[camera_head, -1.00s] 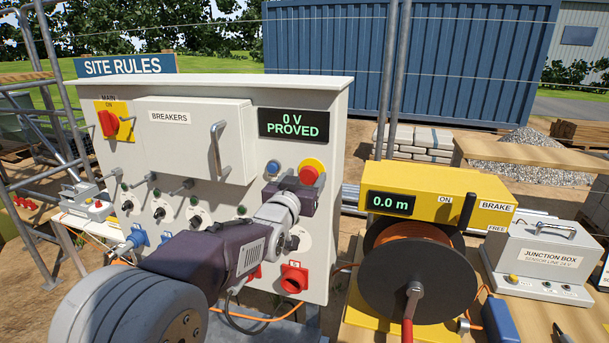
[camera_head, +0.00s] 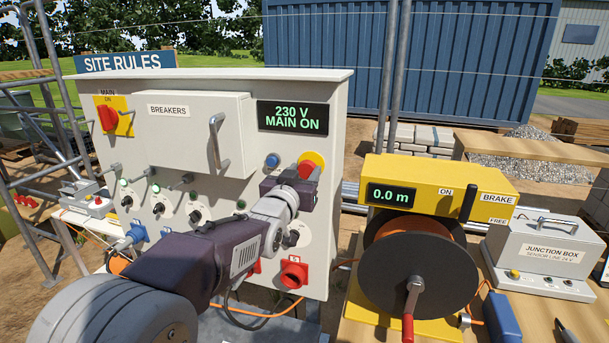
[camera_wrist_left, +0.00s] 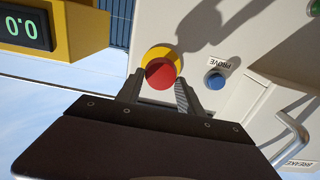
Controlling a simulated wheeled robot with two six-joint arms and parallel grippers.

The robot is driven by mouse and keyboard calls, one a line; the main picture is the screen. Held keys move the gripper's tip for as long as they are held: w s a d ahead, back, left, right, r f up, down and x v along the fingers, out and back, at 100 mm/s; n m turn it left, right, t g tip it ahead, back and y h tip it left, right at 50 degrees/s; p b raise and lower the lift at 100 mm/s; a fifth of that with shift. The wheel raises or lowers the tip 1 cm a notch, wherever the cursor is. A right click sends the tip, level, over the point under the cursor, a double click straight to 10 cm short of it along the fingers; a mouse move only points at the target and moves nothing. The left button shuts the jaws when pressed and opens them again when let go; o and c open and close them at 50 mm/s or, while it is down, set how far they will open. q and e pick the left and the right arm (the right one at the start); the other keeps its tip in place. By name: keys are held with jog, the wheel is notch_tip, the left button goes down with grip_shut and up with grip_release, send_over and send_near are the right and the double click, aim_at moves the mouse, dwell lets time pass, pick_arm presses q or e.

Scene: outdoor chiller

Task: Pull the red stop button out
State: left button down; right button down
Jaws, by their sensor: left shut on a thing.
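The red stop button (camera_head: 306,170) sits on a round yellow plate (camera_head: 318,158) at the right of the white electrical panel (camera_head: 330,210). My left gripper (camera_head: 298,182) is at the button and partly hides it. In the left wrist view the red button (camera_wrist_left: 161,74) lies between the two fingers of my left gripper (camera_wrist_left: 158,88), which is shut on it. The yellow plate shows behind the button there. How far the button stands out is hard to tell. The panel display (camera_head: 292,117) reads 230 V MAIN ON. My right gripper is not in view.
A blue button (camera_head: 272,160) sits left of the stop button, marked PROVE in the wrist view. A breaker box with a handle (camera_head: 218,140) juts out farther left. A red socket (camera_head: 293,274) is below. A yellow cable reel unit (camera_head: 440,187) stands close on the right.

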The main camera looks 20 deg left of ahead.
pick_arm(q)
jog(key=c, duration=0.7)
grip_release()
jog(key=shift+s+f, duration=0.1)
jog(key=shift+c, duration=0.2)
jog(key=shift+s, duration=0.45)
jog(key=s+b, duration=0.2)
jog(key=s, duration=0.6)
jog(key=shift+a, duration=0.15)
jog(key=shift+s, duration=0.1)
